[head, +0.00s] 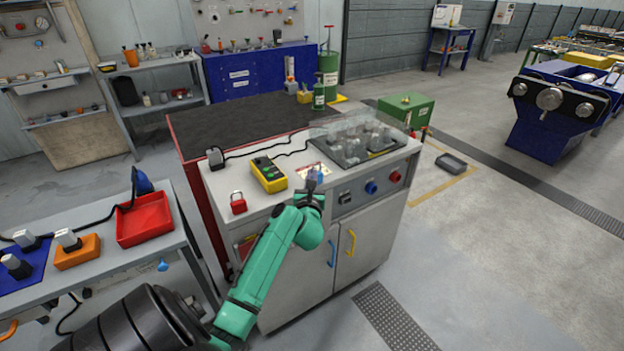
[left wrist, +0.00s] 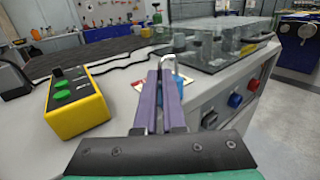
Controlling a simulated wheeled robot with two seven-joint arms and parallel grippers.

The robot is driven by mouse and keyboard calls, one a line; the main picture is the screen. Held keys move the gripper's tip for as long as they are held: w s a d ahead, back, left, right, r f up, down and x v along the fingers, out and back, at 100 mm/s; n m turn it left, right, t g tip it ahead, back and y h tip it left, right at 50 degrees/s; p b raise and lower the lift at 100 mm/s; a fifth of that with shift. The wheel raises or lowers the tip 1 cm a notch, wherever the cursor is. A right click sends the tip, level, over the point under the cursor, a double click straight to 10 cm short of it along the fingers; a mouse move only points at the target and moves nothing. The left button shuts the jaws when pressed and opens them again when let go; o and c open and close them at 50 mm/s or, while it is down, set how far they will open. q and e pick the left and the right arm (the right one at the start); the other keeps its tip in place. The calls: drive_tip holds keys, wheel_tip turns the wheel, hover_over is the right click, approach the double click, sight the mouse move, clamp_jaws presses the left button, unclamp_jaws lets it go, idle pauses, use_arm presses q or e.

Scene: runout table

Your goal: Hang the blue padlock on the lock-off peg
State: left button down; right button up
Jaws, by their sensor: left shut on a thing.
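My left gripper (head: 315,187) is above the front edge of the grey machine cabinet's top. In the left wrist view its two fingers (left wrist: 166,98) are close together, shut on the blue padlock. The padlock's silver shackle (left wrist: 168,62) stands up beyond the fingertips; most of its body is hidden between the fingers. A red-and-white label plate (head: 308,169) lies on the cabinet top just behind the gripper. I cannot clearly pick out the lock-off peg; the gripper and padlock cover part of that area. My right gripper is not in view.
A yellow button box (head: 268,174) and a red padlock (head: 238,203) are on the cabinet top (head: 222,185), left of the gripper. A clear-covered unit (head: 362,140) stands behind to the right. Black, blue (head: 371,188) and red (head: 396,177) controls are on the front panel.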

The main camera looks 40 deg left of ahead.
use_arm(q)
drive_tip(key=c, duration=1)
unclamp_jaws()
